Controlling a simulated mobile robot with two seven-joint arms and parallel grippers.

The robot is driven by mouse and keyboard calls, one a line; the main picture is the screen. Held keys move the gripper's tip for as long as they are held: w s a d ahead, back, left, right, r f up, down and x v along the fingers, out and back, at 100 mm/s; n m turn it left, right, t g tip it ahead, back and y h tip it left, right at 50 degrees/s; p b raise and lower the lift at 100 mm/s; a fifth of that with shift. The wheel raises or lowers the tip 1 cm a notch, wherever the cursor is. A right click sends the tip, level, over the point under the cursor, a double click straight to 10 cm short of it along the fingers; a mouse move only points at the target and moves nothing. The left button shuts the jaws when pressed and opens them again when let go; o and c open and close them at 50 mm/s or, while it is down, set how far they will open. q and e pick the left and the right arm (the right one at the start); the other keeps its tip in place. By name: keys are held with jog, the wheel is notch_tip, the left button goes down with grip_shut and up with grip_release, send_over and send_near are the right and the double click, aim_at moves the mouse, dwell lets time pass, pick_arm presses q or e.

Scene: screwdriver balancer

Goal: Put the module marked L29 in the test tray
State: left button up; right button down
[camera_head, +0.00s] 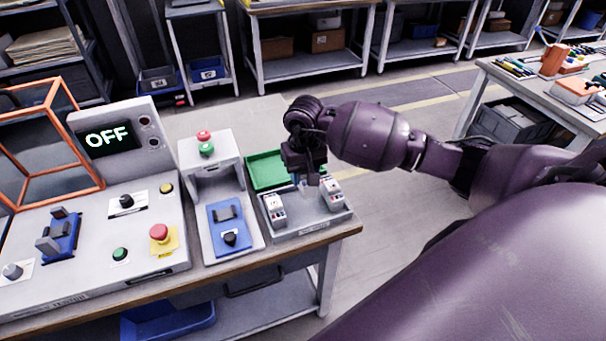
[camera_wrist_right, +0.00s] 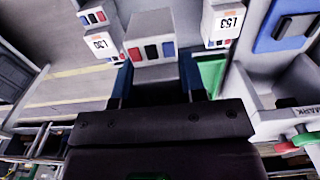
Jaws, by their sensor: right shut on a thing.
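My right gripper (camera_head: 306,178) is over the grey tray at the bench's right end, shut on a module. In the right wrist view the module (camera_wrist_right: 152,48), pale with red, blue and dark terminals, sits between the fingertips; its label is hidden. Two other modules stand in the grey tray (camera_head: 312,225): one at the left (camera_head: 273,208) and one at the right (camera_head: 331,192). In the wrist view one reads L53 (camera_wrist_right: 228,24); the other's label (camera_wrist_right: 100,44) is too unclear to read surely. A green tray (camera_head: 265,171) lies behind the grey tray. My left gripper is out of view.
Left of the trays stands a grey station (camera_head: 209,160) with a blue fixture (camera_head: 229,226). Further left is a control panel with an OFF display (camera_head: 109,138) and a red button (camera_head: 160,233). An orange frame (camera_head: 50,150) stands at the left. Open floor lies right of the bench.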

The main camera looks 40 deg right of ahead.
jog(key=shift+f, duration=0.5)
jog(key=shift+f+b, duration=2.35)
jog(key=shift+f, duration=1.25)
jog(key=c, duration=0.6)
grip_release()
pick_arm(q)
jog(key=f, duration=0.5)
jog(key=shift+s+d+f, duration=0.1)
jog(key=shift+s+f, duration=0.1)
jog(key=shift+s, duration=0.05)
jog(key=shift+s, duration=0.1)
pick_arm(e)
jog(key=shift+r, duration=0.15)
